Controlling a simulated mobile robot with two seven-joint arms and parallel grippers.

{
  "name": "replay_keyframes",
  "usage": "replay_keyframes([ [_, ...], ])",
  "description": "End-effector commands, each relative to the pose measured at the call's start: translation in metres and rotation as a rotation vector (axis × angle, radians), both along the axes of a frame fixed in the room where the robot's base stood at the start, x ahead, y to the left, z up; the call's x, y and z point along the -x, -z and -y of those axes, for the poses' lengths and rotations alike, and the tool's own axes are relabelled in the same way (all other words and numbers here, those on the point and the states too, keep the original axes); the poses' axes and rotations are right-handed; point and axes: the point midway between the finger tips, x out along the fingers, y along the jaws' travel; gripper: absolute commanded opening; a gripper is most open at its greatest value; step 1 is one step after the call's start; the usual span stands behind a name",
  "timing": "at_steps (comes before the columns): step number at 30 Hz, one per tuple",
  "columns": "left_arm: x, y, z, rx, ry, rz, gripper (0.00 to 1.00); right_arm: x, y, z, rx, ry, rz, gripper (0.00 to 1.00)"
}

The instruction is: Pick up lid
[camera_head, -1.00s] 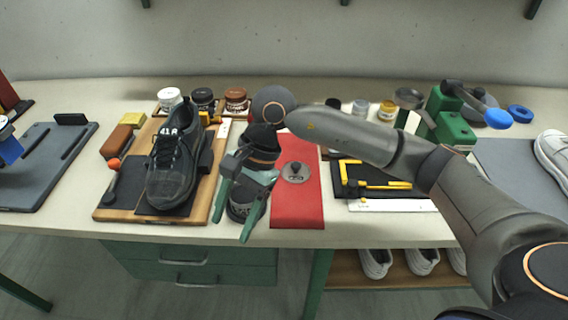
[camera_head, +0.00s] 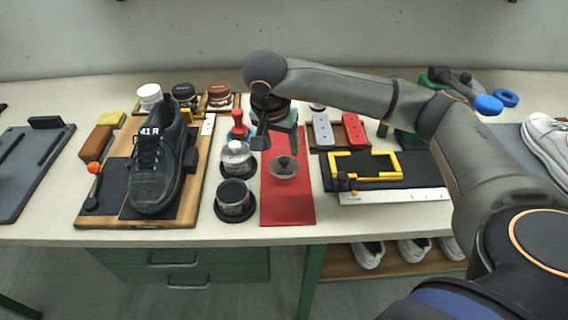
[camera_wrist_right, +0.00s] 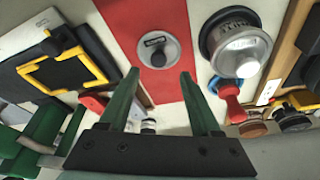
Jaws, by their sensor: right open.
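The lid (camera_head: 284,170) is a grey metal disc with a black knob, lying on the red mat (camera_head: 288,205). It also shows in the right wrist view (camera_wrist_right: 172,42), with a small dark label beside the knob. My right gripper (camera_head: 272,140) is above the far part of the mat, just behind the lid in the head view. In the wrist view its two green fingers (camera_wrist_right: 158,74) are apart and empty, with the lid beyond the tips. My left gripper is not in view.
Left of the mat stand a silver-topped jar (camera_head: 236,156), a dark jar (camera_head: 234,196) and a red-handled tool (camera_head: 239,122). Further left, a black shoe (camera_head: 155,160) rests on a board. A yellow frame (camera_head: 365,165) and a ruler (camera_head: 395,196) lie to the right.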

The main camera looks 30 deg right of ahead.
Motion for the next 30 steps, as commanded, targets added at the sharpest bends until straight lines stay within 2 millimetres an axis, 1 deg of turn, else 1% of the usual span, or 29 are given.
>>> replay_keyframes([
  [6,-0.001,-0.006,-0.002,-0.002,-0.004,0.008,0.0,0.0,0.03,0.008,0.0,0.003,-0.007,0.65],
  [9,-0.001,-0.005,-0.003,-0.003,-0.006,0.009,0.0,-0.003,0.043,0.01,-0.001,0.002,-0.004,0.65],
  [12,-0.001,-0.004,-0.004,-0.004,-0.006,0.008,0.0,-0.004,0.048,0.012,-0.001,0.0,-0.002,0.65],
  [19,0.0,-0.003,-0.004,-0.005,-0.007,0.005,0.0,-0.005,0.049,0.012,-0.001,0.0,-0.001,0.65],
  [30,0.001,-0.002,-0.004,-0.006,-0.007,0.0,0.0,-0.005,0.049,0.011,-0.002,0.0,-0.001,0.23],
])
